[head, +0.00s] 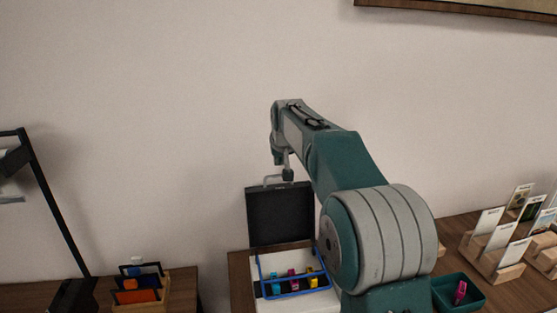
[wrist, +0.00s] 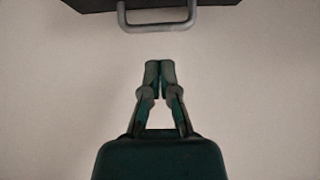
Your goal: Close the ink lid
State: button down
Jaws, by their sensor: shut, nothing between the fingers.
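The ink lid (head: 279,217) is a black panel standing upright at the back of the ink box, so it is open. A grey handle (head: 272,181) sits on its top edge. In the wrist view the lid's dark edge (wrist: 95,5) and the handle (wrist: 157,25) show at the top. My gripper (wrist: 160,66) is shut and empty, a little apart from the handle in that view. In the head view my gripper (head: 288,174) is small, beside the lid's top edge. Below the lid, a blue-rimmed tray (head: 290,295) holds cyan, magenta and yellow inks.
A wooden organiser (head: 152,300) and a black lamp (head: 50,200) stand at left. At right are a green tray (head: 445,290) with a pink item and wooden card holders (head: 485,262). A plain wall is behind. My arm hides part of the table.

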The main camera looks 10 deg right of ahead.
jog(key=x, duration=0.7)
